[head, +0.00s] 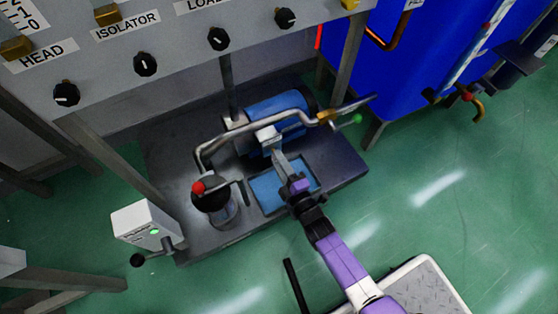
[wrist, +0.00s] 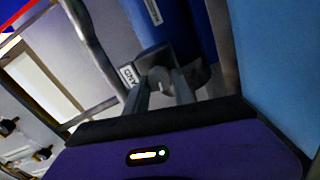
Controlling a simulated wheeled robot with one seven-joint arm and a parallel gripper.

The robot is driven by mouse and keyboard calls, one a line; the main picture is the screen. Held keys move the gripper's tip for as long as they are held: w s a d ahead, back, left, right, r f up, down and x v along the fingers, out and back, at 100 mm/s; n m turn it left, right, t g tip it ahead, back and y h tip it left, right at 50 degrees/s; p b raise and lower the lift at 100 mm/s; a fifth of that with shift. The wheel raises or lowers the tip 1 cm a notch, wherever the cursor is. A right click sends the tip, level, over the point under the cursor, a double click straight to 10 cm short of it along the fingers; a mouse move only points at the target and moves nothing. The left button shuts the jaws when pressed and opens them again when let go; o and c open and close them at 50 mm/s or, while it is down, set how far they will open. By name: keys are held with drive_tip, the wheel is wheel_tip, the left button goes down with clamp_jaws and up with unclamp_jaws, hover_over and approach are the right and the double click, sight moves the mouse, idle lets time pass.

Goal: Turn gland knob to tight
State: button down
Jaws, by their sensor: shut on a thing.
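My gripper (head: 277,153) reaches down to the near end of a blue cylindrical machine (head: 277,107) on the dark base. In the wrist view my gripper (wrist: 162,84) has its two fingers on either side of a small grey rounded knob (wrist: 158,77), and is shut on it. A white label (wrist: 128,75) beside the knob shows the letters "AND"; its other letters are hidden. The knob itself is too small and covered to make out in the head view. I cannot read a tight mark or the knob's turn angle.
A bent grey pipe (head: 206,148) arches close to my gripper on its left. A red-topped valve (head: 198,188) and a white box with a lever (head: 146,224) stand at left. A panel with black knobs (head: 145,64) overhangs behind. A blue tank (head: 420,60) stands at right. Green floor lies open in front.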

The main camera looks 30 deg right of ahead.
drive_tip(key=shift+f+n, duration=0.1)
drive_tip(key=shift+n, duration=0.3)
drive_tip(key=shift+s, duration=0.1)
drive_tip(key=c, duration=1.1)
unclamp_jaws()
drive_tip(key=shift+o, duration=0.2)
drive_tip(key=s+p, duration=0.3)
drive_tip(key=s, duration=0.4)
drive_tip(key=shift+s, duration=0.35)
